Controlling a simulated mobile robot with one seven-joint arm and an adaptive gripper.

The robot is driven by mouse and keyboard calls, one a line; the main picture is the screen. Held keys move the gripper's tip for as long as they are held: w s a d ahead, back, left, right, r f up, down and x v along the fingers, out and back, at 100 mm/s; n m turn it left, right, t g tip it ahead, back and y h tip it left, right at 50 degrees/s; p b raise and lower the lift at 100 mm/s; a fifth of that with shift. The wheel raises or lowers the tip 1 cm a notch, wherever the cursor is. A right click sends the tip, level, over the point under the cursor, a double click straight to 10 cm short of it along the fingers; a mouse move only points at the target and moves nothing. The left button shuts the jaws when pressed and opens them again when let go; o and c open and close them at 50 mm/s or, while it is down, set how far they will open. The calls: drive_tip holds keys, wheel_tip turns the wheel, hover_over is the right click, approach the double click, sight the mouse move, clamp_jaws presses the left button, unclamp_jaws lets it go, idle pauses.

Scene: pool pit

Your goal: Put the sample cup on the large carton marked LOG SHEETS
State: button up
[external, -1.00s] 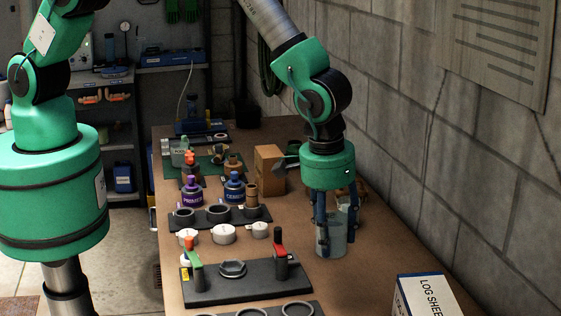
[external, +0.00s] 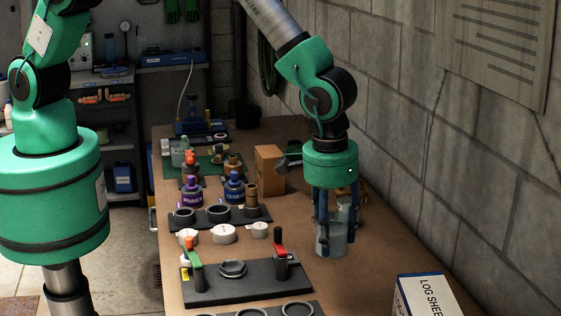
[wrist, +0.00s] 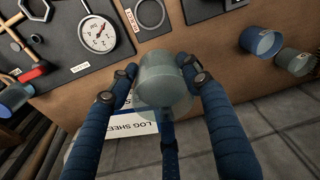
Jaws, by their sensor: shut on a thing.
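The sample cup (external: 331,240) is a clear, bluish-grey cup at the right part of the bench. My gripper (external: 336,218) points down and is shut on it, with its blue fingers around the upper part. In the wrist view the cup (wrist: 165,78) is upright to the eye between the fingertips of my gripper (wrist: 163,85). I cannot tell whether its base touches the bench. The large LOG SHEETS carton (external: 428,294) is white with a blue edge, at the bottom right, nearer the camera than the cup and partly cut off. It also shows behind the cup in the wrist view (wrist: 143,133).
A dark fixture plate (external: 245,286) with green and red handles lies left of the cup. White lids (external: 223,234), bottles (external: 193,190) and a brown box (external: 269,168) stand farther back. The block wall (external: 450,190) borders the right side. Bare bench lies between cup and carton.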

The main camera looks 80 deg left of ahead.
drive_tip(key=shift+w, duration=0.1)
drive_tip(key=shift+w+d+f+p, duration=0.25)
drive_tip(key=shift+w+d+p, duration=0.15)
drive_tip(key=shift+w+d, duration=1.45)
drive_tip(key=shift+w+d+f+p, duration=0.35)
drive_tip(key=shift+w+d, duration=0.85)
drive_tip(key=shift+w, duration=1.3)
drive_tip(key=shift+w+d+f+p, duration=0.15)
drive_tip(key=shift+w+d+p, duration=0.3)
drive_tip(key=shift+w+d, duration=1.4)
drive_tip(key=shift+w+a, duration=0.25)
drive_tip(key=shift+a, duration=0.05)
drive_tip(key=shift+f+p, duration=0.45)
drive_tip(key=shift+f, duration=1.3)
drive_tip(key=shift+f, duration=0.2)
drive_tip(key=o, duration=1.4)
drive_tip(key=shift+r, duration=0.1)
drive_tip(key=shift+r, duration=0.15)
